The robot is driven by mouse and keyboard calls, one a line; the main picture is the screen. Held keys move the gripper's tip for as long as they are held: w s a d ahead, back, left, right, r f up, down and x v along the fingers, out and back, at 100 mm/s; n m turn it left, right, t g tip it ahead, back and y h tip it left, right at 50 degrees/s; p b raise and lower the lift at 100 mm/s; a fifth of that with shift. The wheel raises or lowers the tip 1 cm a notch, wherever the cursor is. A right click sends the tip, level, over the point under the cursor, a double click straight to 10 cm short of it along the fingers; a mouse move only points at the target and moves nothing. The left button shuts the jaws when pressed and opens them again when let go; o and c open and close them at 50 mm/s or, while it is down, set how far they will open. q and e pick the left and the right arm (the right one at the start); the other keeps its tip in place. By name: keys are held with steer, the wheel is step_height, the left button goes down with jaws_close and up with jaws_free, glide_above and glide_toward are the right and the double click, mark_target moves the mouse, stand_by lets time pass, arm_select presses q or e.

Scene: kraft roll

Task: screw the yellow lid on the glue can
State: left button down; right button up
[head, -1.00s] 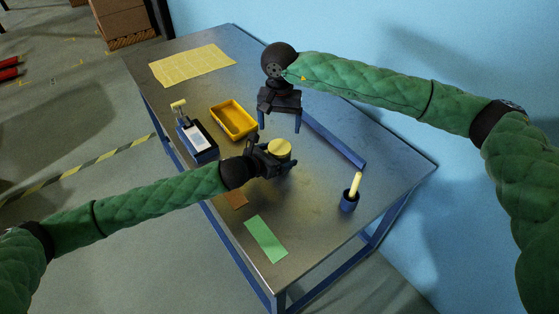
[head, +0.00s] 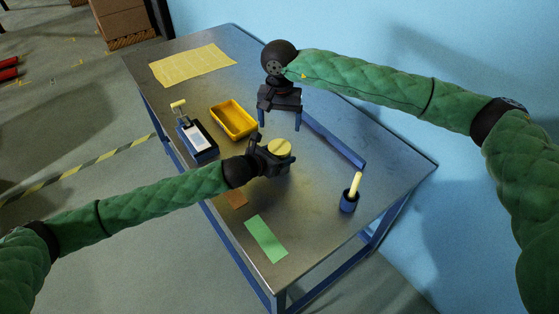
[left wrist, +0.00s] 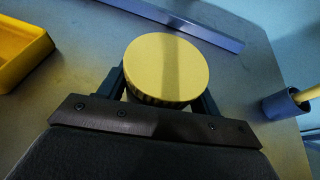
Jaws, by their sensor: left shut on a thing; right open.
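The round yellow lid (head: 280,147) with a ribbed edge sits at my left gripper (head: 284,165); it also fills the middle of the left wrist view (left wrist: 166,68). My left gripper is shut, its fingers passing low beside and under the lid, around what I take to be the glue can. The can's body is almost wholly hidden under the lid and between the fingers, so the fit of the lid cannot be told. My right gripper (head: 279,126) is open and empty, fingers pointing down, above and behind the lid.
A yellow tray (head: 233,120) and a blue device (head: 198,142) lie left of the grippers. A blue cup (head: 348,202) with a yellow stick stands at right. A blue bar (head: 336,146) lies behind. Green (head: 266,239) and yellow sheets (head: 192,66) lie flat.

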mark_target(279, 146)
steer(key=m, duration=0.4)
steer(key=shift+d+f, duration=0.2)
steer(key=shift+f, duration=0.05)
steer(key=m, duration=0.5)
steer(key=shift+s+a, duration=0.1)
steer(key=shift+a, duration=0.1)
steer(key=shift+f, duration=0.1)
steer(key=shift+f, duration=3.95)
steer(key=shift+c, duration=0.2)
